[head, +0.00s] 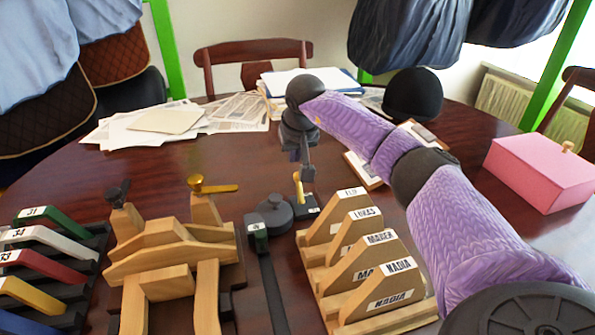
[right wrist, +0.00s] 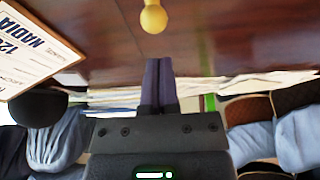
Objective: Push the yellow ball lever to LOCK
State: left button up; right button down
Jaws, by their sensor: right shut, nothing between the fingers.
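The yellow ball lever (head: 298,183) stands upright on a small dark base with a white label (head: 312,210), between the wooden saddle fixture and the name boards. The lettering on the label is too small to read. My right gripper (head: 307,176) is shut and empty, pointing down just beside the lever on its far right side. In the right wrist view the shut fingertips (right wrist: 158,62) point at the yellow ball (right wrist: 153,18), with a visible gap between them. My left gripper is not in view.
A wooden fixture (head: 165,252) with a yellow-handled clamp (head: 212,188) stands left of the lever. A dark round tool with a long handle (head: 268,215) lies close beside it. Name boards (head: 388,285) stand in front right. A pink box (head: 541,170) is at right.

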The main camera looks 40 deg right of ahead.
aim_at(300, 189)
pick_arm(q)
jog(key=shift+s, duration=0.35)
pick_arm(e)
jog(key=shift+f, duration=0.25)
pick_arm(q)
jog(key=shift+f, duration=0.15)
pick_arm(e)
jog(key=shift+f, duration=0.25)
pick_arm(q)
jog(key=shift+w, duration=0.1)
pick_arm(e)
jog(key=shift+f, duration=0.2)
jog(key=shift+f+b, duration=0.25)
jog(key=shift+b, duration=0.05)
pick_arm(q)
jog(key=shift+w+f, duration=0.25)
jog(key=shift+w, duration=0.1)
pick_arm(e)
jog(key=shift+f, duration=0.15)
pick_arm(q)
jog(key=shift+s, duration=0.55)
pick_arm(e)
jog(key=shift+f, duration=0.4)
